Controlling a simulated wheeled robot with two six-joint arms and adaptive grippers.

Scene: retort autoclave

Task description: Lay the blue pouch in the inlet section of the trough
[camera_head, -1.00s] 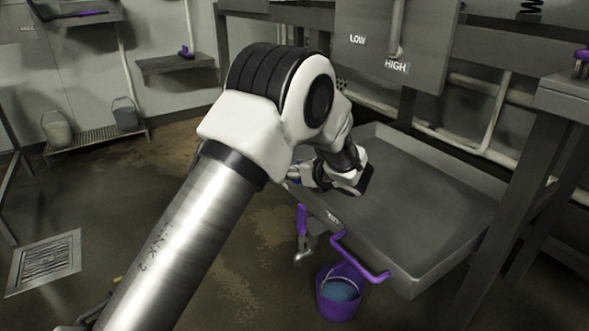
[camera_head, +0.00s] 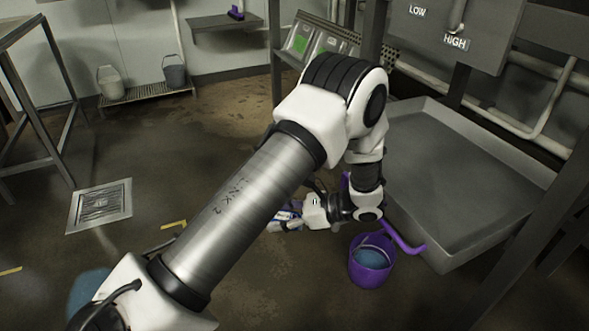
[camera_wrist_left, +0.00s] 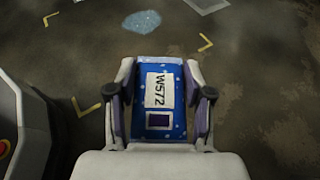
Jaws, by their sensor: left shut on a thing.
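In the head view my left gripper (camera_head: 286,217) holds the pouch over the floor, left of a purple bucket; most of the pouch is small or hidden there. A large shallow grey tray (camera_head: 470,190) stands to the right of the gripper, apart from it. I cannot tell whether this is the trough, and no inlet marking is readable. My right gripper is not in view.
The purple bucket (camera_head: 371,262) stands below the tray's front, near a purple handle (camera_head: 404,240). A sloped panel with a green patch (camera_head: 299,43) stands behind my arm. A floor drain (camera_head: 100,205) lies left. A light-blue patch (camera_wrist_left: 141,22) marks the otherwise open floor.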

